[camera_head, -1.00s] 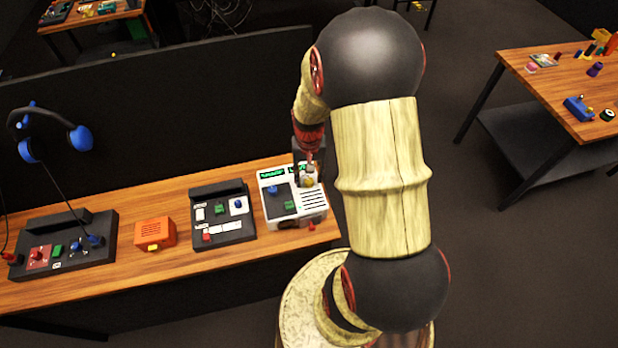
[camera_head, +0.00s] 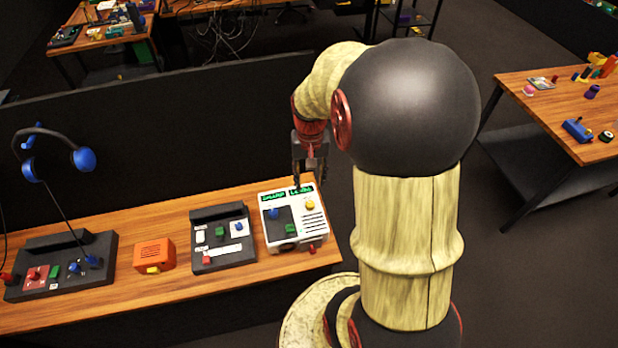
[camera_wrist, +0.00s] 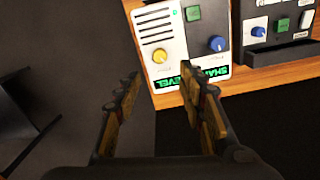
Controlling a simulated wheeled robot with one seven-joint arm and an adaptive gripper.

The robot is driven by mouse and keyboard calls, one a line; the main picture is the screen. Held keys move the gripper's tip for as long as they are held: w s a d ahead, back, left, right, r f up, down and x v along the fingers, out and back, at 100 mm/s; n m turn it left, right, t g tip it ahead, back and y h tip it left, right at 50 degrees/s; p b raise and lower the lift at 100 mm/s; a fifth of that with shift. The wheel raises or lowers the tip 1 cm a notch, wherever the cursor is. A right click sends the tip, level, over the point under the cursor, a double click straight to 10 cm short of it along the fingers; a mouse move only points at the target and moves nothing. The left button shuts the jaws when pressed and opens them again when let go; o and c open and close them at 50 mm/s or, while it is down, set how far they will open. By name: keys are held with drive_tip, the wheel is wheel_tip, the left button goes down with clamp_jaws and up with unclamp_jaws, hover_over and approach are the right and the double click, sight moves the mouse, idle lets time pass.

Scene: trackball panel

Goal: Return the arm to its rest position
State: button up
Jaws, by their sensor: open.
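My gripper (camera_head: 311,172) hangs from my arm just above and behind the white panel (camera_head: 305,243) at the right end of the desk. In the wrist view my gripper (camera_wrist: 158,108) is open, with nothing between its fingers. The white panel (camera_wrist: 178,15) shows there beyond the fingertips, with a yellow ball (camera_wrist: 160,56), a blue knob (camera_wrist: 217,43) and a green button. The right finger overlaps the panel's edge in that picture. In the head view the panel's green displays and yellow ball (camera_head: 310,204) are uncovered. My arm is raised and bent on the right of the head view.
The wooden desk (camera_head: 100,315) also holds a dark panel (camera_head: 237,257), an orange box (camera_head: 154,255) and another dark panel with a blue headset (camera_head: 84,160). A black partition (camera_head: 150,140) stands behind. Another table (camera_head: 545,90) with small objects stands at the right.

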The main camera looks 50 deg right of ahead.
idle(0.3)
drive_tip(key=s+a+r+n+t+b, duration=0.1)
drive_tip(key=s+a+r+n+t, duration=0.1)
drive_tip(key=a+r, duration=0.6)
drive_tip(key=s+a+r+n+t+b, duration=0.1)
drive_tip(key=s+a+r+n+t, duration=0.2)
drive_tip(key=a+r, duration=0.6)
drive_tip(key=shift+s+a+n+t, duration=0.3)
drive_tip(key=shift+s+a+n, duration=1.15)
drive_tip(key=shift+a, duration=1.4)
drive_tip(key=shift+w+r+n, duration=0.1)
drive_tip(key=shift+w+n, duration=0.15)
